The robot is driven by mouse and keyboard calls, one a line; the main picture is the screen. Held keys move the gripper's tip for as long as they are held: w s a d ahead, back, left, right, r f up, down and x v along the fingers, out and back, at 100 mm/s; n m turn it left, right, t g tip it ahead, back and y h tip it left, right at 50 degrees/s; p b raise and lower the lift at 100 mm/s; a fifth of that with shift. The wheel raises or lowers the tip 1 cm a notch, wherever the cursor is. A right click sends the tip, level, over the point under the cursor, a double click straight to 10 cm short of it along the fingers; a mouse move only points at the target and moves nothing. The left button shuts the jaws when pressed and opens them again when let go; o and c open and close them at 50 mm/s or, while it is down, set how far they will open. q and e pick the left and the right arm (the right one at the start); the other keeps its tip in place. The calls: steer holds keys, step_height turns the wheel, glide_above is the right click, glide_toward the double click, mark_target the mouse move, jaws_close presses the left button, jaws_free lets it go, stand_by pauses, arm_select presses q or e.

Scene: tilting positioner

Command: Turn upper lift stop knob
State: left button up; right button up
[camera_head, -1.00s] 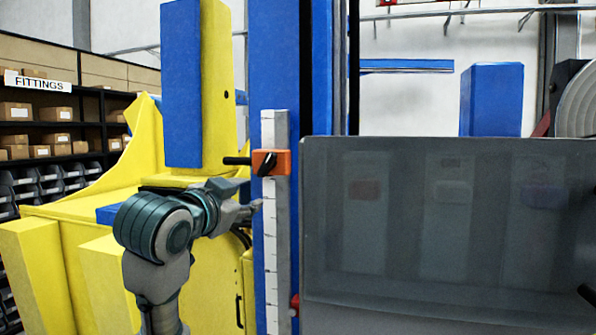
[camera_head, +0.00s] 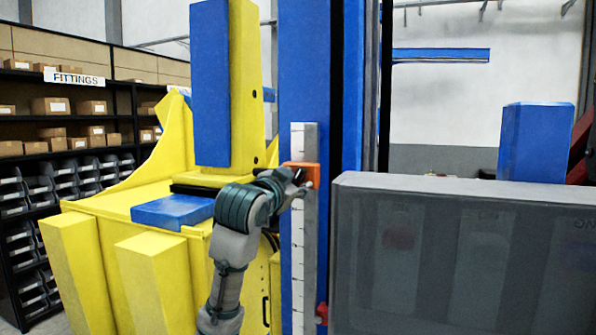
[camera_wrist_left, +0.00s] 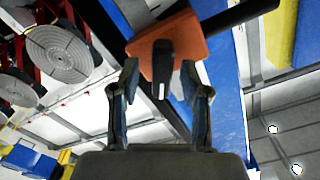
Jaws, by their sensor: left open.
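The upper lift stop is an orange block (camera_head: 313,172) clamped near the top of a white graduated scale (camera_head: 298,245) on the blue column. In the left wrist view the orange block (camera_wrist_left: 188,42) carries a black knob (camera_wrist_left: 162,62) on its face, and a black rod sticks out to its upper right. My left gripper (camera_head: 292,184) is at the block in the head view, partly covering it. In the wrist view the gripper (camera_wrist_left: 160,82) is open, with the knob showing between its two fingertips. Contact with the knob cannot be told. My right gripper is not in view.
A lower red stop (camera_head: 321,313) sits further down the scale. A dark translucent panel (camera_head: 460,265) stands close on the right. The yellow machine (camera_head: 170,255) with a blue pad is behind my left arm. Shelves marked FITTINGS (camera_head: 75,78) are at far left.

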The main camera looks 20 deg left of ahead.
arm_select(q)
steer(key=shift+w+a, duration=0.3)
steer(key=shift+w, duration=0.35)
steer(key=shift+w+a+f, duration=0.15)
steer(key=shift+w, duration=0.15)
steer(key=shift+c, duration=0.8)
steer(key=shift+d, duration=0.3)
jaws_close()
